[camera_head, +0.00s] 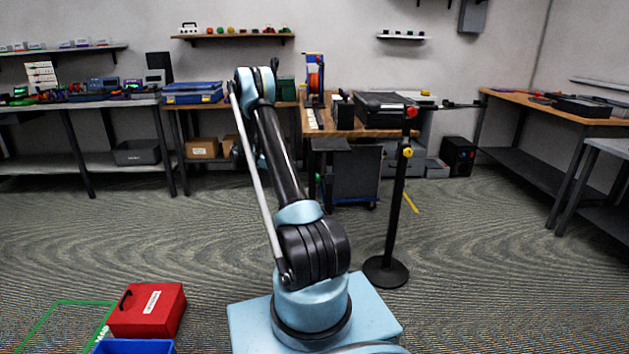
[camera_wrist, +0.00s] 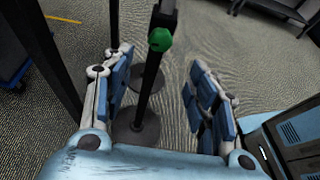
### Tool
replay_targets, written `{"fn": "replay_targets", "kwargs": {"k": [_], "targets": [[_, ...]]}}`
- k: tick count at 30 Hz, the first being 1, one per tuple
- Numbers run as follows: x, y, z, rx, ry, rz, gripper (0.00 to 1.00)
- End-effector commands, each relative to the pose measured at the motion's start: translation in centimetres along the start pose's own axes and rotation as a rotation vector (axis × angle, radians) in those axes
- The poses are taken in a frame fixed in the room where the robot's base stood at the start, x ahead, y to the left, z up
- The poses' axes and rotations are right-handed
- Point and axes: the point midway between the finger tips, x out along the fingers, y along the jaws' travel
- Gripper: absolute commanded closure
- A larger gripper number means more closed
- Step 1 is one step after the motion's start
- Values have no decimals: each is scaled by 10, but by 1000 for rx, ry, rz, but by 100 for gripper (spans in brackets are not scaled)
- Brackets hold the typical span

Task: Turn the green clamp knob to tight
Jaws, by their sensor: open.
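The green knob (camera_wrist: 160,39) shows in the wrist view, on the upper part of a dark upright post (camera_wrist: 149,80) with a round base. My gripper (camera_wrist: 158,72) is open, with one blue-padded finger on each side of the post in the picture. The knob appears beyond the fingertips, roughly centred between them, and nothing is gripped. I cannot tell the exact gap in depth or whether the knob is tight. In the head view, I cannot make out the green knob or my gripper; my arm blocks part of that view.
A black stand (camera_head: 397,200) with a red knob (camera_head: 411,112) and a yellow knob (camera_head: 407,152) stands right of my arm. A red box (camera_head: 147,310) and a blue bin (camera_head: 134,347) sit at front left. Workbenches line the walls. Open floor lies between.

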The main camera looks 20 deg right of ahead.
Motion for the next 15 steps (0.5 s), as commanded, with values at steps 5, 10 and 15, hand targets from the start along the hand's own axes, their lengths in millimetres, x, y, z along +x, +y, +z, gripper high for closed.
{"fn": "replay_targets", "kwargs": {"k": [5, 10, 15], "targets": [[33, 0, 0, 1, 0, -2, 47], [63, 0, 0, 1, 0, -1, 47], [92, 0, 0, 1, 0, -1, 47]]}}
